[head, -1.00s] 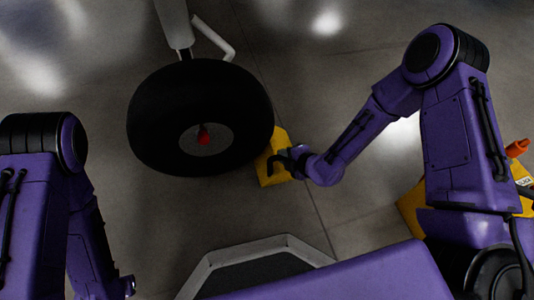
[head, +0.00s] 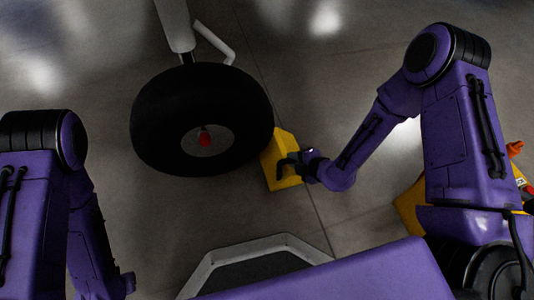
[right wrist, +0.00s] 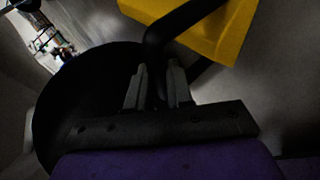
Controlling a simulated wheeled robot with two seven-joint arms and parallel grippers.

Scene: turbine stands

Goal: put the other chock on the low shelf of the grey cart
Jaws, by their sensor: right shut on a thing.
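A yellow chock (head: 280,165) with a black bar handle sits beside the right side of the black wheel (head: 160,120) in the head view. Its left edge adjoins the tyre's outline, and I cannot tell whether they touch or whether the chock is off the floor. My right gripper (head: 296,166) is shut on the chock's handle. In the right wrist view the black handle passes between the fingers (right wrist: 158,88), with the yellow chock (right wrist: 215,25) beyond. My left gripper (head: 128,284) shows only in part at lower left; its jaws are unclear. The grey cart is not visible.
A white strut (head: 174,25) rises from the wheel. A yellow object (head: 410,208) with an orange part (head: 515,149) lies at far right, partly hidden behind my right arm. The floor between the chock and that object is clear.

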